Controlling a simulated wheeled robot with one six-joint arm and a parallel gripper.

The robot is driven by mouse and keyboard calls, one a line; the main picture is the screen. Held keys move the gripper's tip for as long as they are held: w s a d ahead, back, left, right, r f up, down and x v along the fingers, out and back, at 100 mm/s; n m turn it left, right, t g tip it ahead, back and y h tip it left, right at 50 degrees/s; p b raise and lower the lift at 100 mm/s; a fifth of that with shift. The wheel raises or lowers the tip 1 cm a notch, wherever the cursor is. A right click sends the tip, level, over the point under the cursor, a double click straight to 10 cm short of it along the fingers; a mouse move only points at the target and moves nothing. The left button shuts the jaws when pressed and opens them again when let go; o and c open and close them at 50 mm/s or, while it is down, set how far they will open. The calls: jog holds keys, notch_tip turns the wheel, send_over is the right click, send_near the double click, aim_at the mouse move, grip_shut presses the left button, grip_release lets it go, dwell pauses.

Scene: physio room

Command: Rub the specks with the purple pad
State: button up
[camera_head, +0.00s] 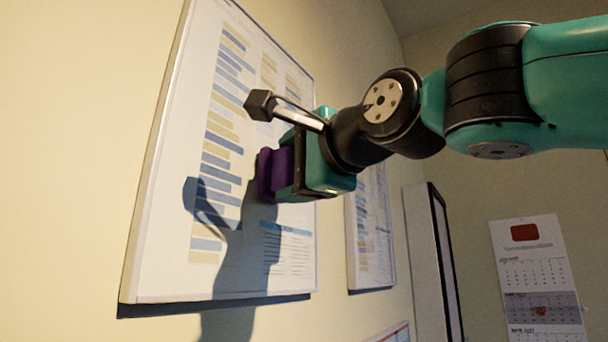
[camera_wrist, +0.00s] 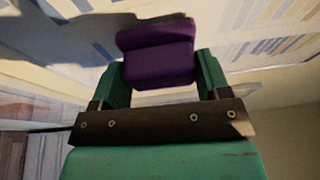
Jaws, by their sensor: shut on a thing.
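The purple pad (camera_head: 273,172) is held in my gripper (camera_head: 287,172), close in front of a white framed chart (camera_head: 200,278) on the wall. In the wrist view the purple pad (camera_wrist: 157,52) sits between the two green fingers of my gripper (camera_wrist: 160,78), which is shut on it. The pad's far face is turned to the chart. I cannot tell whether it touches the surface. The specks cannot be made out among the chart's printed blue and tan bars. My arm's shadow covers part of the chart's lower middle.
A second framed chart (camera_head: 371,235) hangs further along the same wall, to the right. Beyond it stands a white panel with a dark frame (camera_head: 446,262). A wall calendar (camera_head: 538,275) hangs at the far right. The wall left of the chart is bare.

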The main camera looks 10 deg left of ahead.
jog(key=shift+s+a+b, duration=0.15)
jog(key=shift+s+a, duration=0.15)
jog(key=shift+s, duration=0.5)
jog(key=shift+s+a+b, duration=0.2)
jog(key=shift+s+a, duration=0.05)
jog(key=shift+s, duration=0.55)
jog(key=shift+s+a+b, duration=0.15)
jog(key=shift+s+a, duration=0.15)
jog(key=shift+s, duration=0.5)
jog(key=shift+s+a, duration=0.35)
jog(key=shift+s, duration=0.35)
jog(key=shift+s+a, duration=0.35)
jog(key=shift+s, duration=0.3)
jog(key=shift+s+d+b, duration=0.4)
jog(key=shift+d+b, duration=0.2)
jog(key=shift+d, duration=0.3)
jog(key=shift+s+d+b, duration=0.35)
jog(key=shift+d+b, duration=0.3)
jog(key=shift+d, duration=0.3)
jog(key=shift+s+d+b, duration=0.4)
jog(key=shift+d+b, duration=0.2)
jog(key=shift+d, duration=0.3)
jog(key=shift+s+d+b, duration=0.3)
jog(key=shift+d+b, duration=0.1)
jog(key=shift+d, duration=0.3)
jog(key=shift+s+d+b, duration=0.25)
jog(key=shift+d+b, duration=0.1)
jog(key=shift+d, duration=0.35)
